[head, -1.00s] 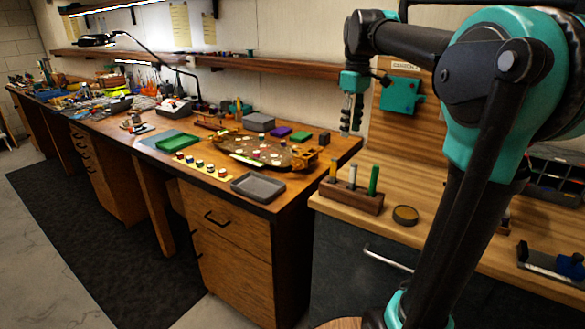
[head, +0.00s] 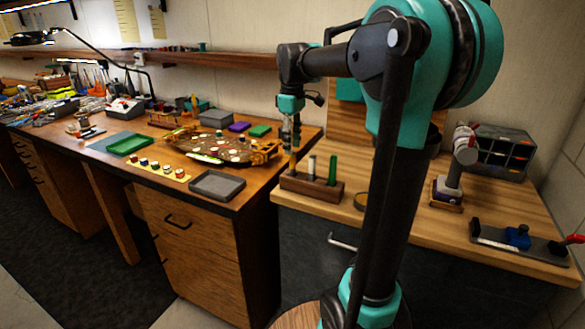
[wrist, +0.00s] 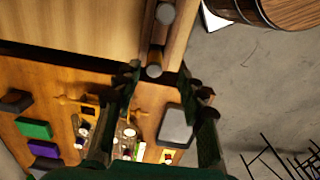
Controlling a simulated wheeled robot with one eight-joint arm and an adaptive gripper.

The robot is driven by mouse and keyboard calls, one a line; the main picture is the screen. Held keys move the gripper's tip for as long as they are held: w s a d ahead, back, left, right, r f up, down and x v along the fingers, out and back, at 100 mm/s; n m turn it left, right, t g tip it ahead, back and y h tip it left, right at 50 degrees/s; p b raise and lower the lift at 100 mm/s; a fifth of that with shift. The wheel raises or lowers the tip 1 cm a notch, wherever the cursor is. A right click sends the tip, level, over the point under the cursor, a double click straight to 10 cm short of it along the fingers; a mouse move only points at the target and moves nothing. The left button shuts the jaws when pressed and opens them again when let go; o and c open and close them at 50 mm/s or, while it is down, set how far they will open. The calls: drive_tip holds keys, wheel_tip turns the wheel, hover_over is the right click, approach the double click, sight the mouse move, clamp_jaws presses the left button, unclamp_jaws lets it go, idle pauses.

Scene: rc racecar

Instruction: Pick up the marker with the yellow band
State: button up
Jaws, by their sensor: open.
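The marker with the yellow-orange colouring (head: 293,165) stands upright at the left end of a dark wooden holder (head: 325,195). A grey-white marker (head: 311,168) and a green marker (head: 332,170) stand beside it. My gripper (head: 291,143) is just above the left marker, pointing down, and partly covers its top. In the wrist view my open gripper (wrist: 168,82) has its fingers spread, with the round grey end of a marker (wrist: 154,71) near the gap, closer to the left finger. A yellowish band shows just above that end. I cannot tell whether a finger touches it.
A compartment organiser (head: 500,150) and a vise-like tool (head: 515,240) are at right.

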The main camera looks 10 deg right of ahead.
sight(293, 151)
drive_tip(key=shift+w+d+f, duration=0.1)
drive_tip(key=shift+w+f, duration=0.1)
drive_tip(key=shift+f, duration=1.15)
drive_tip(key=shift+w+d+f, duration=0.1)
drive_tip(key=shift+w+f, duration=0.05)
drive_tip(key=shift+f, duration=1.2)
drive_tip(key=shift+c, duration=0.2)
clamp_jaws()
